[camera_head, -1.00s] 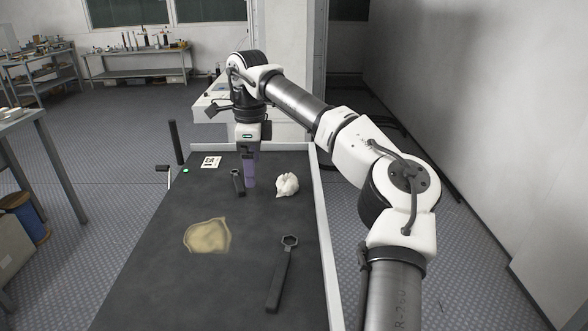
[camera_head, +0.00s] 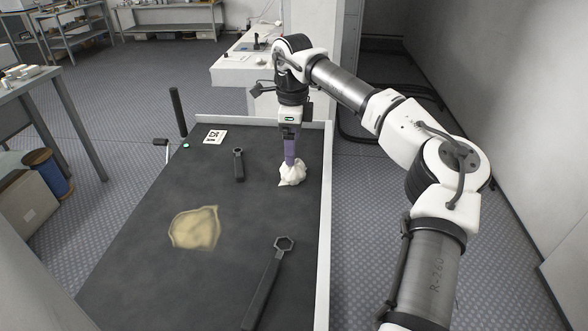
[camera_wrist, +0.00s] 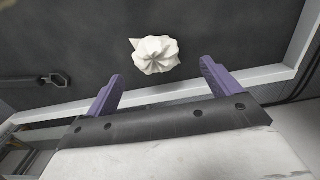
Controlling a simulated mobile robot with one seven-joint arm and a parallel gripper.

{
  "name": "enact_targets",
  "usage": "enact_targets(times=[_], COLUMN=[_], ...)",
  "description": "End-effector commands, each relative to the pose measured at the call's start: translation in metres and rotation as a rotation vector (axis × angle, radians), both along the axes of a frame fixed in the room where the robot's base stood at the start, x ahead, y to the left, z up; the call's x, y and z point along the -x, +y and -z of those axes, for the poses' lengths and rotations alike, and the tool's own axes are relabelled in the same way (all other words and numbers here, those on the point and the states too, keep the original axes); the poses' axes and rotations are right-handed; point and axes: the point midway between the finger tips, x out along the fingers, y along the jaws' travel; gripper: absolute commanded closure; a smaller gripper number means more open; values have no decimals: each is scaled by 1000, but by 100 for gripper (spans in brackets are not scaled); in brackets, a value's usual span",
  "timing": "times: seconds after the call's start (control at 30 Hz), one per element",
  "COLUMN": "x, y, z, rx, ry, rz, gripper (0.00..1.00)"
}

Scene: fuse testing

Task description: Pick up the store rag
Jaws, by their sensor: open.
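A crumpled white rag (camera_head: 293,175) lies on the dark table at the far right. A flat tan cloth (camera_head: 194,228) is spread nearer, left of the middle. The pictures do not label either one as the store rag. My gripper (camera_head: 290,165) points down at the white rag, with its purple fingers just behind or above it. In the wrist view my gripper (camera_wrist: 162,72) is open, its two fingers apart and nothing held. The white rag (camera_wrist: 155,55) lies ahead of the gap between the fingertips. Contact with the rag cannot be told.
A small wrench (camera_head: 238,165) lies left of the white rag, and a larger wrench (camera_head: 268,280) lies near the front right. The dark table (camera_head: 130,285) has a raised pale rim (camera_head: 324,230) along its right side. A marker card (camera_head: 215,136) is at the far left.

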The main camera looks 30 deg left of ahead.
Motion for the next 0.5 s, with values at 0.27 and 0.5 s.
enact_targets(times=[0.27,0.5], x=[1,7], y=[-1,-5], z=[23,57], rx=[-1,0], ry=[0,1], rz=[-1,-1], gripper=[11,11])
